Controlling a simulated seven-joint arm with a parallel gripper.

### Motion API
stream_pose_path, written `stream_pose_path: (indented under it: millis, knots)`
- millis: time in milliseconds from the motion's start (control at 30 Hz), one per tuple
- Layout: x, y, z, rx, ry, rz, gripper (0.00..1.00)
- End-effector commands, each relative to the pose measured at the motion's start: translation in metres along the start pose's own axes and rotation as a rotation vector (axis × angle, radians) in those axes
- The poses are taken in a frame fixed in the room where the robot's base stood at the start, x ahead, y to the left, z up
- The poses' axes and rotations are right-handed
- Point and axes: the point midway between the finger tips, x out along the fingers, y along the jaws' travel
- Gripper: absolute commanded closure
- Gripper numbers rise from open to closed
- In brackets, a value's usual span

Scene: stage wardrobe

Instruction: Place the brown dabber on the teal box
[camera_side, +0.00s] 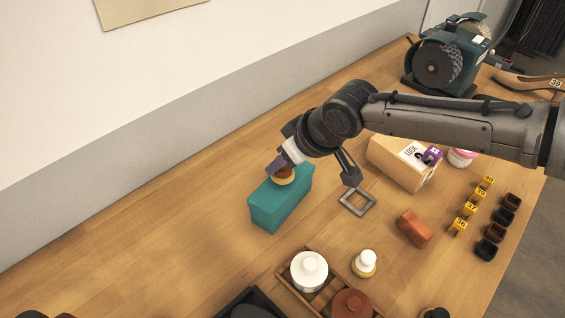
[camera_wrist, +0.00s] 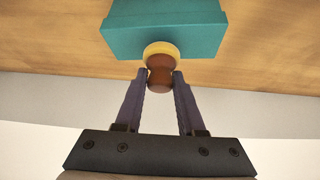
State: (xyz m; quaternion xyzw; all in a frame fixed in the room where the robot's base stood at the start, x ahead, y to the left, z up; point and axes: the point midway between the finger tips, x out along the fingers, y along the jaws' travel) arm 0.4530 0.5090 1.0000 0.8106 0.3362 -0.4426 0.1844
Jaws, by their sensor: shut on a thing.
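The brown dabber (camera_wrist: 160,72) has a brown knobbed handle and a yellowish round pad. My gripper (camera_wrist: 161,76) is shut on its handle, with one finger on each side. In the side view my gripper (camera_side: 277,168) is over the teal box, and the dabber (camera_side: 284,180) shows just below the fingers. The teal box (camera_side: 281,205) is a long block standing on the table; it also shows in the wrist view (camera_wrist: 165,30). The pad is at the box's top, at its far-left part in the side view. I cannot tell for sure whether the pad touches the box.
A metal square frame (camera_side: 357,202) lies right of the teal box. A cardboard box (camera_side: 400,163), an orange-brown block (camera_side: 414,229), a white-topped dabber (camera_side: 364,263) and a wooden tray (camera_side: 292,284) with round lidded items stand nearby. A grinder (camera_side: 445,60) is at the back.

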Motion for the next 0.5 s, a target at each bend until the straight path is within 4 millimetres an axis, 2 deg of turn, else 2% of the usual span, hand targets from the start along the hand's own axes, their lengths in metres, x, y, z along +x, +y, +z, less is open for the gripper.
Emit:
stream_pose_path:
  millis: [100,467,500]
  knots:
    - [0.0094,0.0000,0.0063,0.000,0.000,0.000,1.00]
    - [0.0125,-0.0001,0.0081,0.000,0.001,0.000,1.00]
    - [0.0121,-0.0001,0.0078,0.000,0.001,0.000,0.55]
